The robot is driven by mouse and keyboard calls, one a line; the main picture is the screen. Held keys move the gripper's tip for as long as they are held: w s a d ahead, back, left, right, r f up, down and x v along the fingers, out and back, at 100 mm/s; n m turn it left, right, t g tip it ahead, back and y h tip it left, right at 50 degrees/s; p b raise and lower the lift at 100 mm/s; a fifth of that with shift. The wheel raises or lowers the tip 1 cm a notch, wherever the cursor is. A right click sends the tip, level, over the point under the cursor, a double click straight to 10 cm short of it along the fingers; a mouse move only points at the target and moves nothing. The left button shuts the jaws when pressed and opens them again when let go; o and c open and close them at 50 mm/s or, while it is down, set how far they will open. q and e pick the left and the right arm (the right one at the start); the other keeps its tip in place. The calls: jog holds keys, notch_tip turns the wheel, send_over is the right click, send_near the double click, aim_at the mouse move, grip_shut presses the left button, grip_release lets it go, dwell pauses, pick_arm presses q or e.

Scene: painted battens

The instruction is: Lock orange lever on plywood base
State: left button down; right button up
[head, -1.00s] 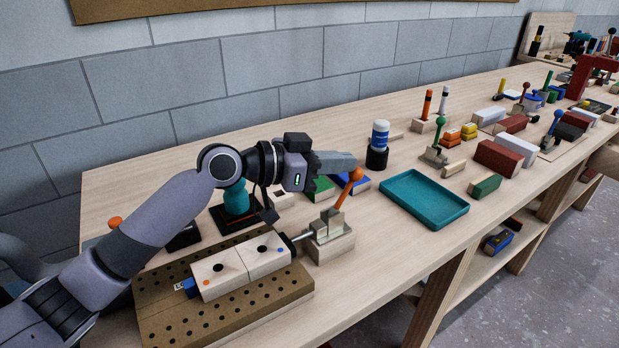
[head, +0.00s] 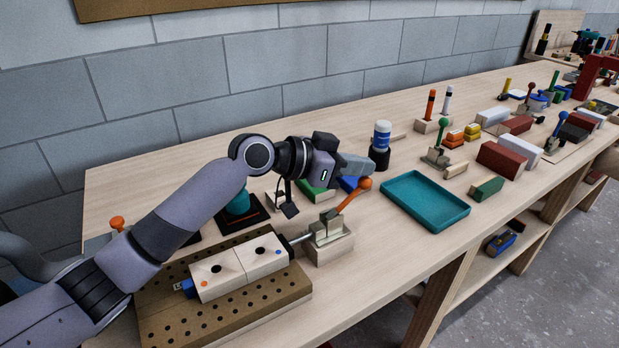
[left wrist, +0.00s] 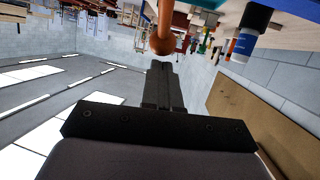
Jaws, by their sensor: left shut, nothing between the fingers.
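The orange lever (head: 351,198) rises from a metal toggle clamp on a pale wooden block (head: 331,248) and leans to the right, with a round orange knob on top. The clamp's rod points left at two pale blocks (head: 240,268) on the perforated plywood base (head: 222,313). My left gripper (head: 357,165) is shut and empty, just above and behind the knob; I cannot tell if it touches. In the left wrist view the knob (left wrist: 162,41) appears just beyond the closed fingertips (left wrist: 162,67). My right gripper is not in view.
A teal tray (head: 425,202) lies right of the clamp. A blue-and-white cylinder in a black holder (head: 380,157) stands behind my gripper. Green and blue blocks (head: 318,192) lie under my gripper. Several other blocks and levers fill the bench to the right.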

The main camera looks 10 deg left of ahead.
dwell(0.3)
pick_arm(q)
jog(key=b+v, duration=0.1)
jog(key=v, duration=0.6)
dwell(0.4)
